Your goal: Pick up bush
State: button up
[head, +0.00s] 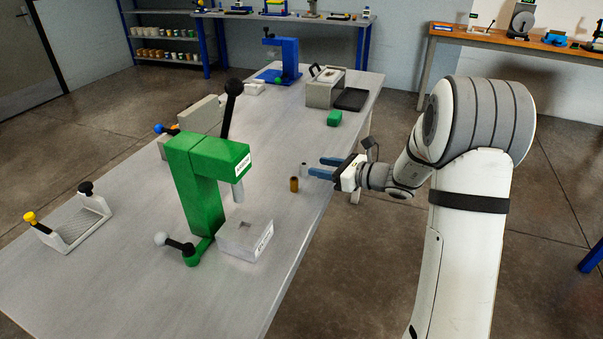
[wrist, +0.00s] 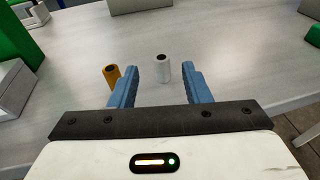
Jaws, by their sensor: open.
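Two small hollow cylinders that look like bushes stand upright on the grey table (head: 345,105). One is bronze (head: 294,185) and one is pale grey-white (head: 303,170). In the wrist view the pale bush (wrist: 162,70) stands ahead, in line with the gap between the fingers. The bronze bush (wrist: 111,75) is just left of the left finger, partly overlapped by it. My gripper (head: 320,167) has blue fingers and is open and empty, to the right of both bushes and apart from them. Its fingers also show in the wrist view (wrist: 163,80).
A green press (head: 195,190) with a black-knobbed lever stands left of the bushes, with a grey block (head: 245,240) before it. A green block (head: 334,118), a grey bath-like box (head: 322,92), a black tray (head: 351,99) and a blue press (head: 288,58) stand farther back.

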aim_at(304, 164)
jog(key=x, duration=0.7)
jog(key=shift+d+f, duration=0.2)
jog(key=shift+f, duration=0.15)
grip_shut()
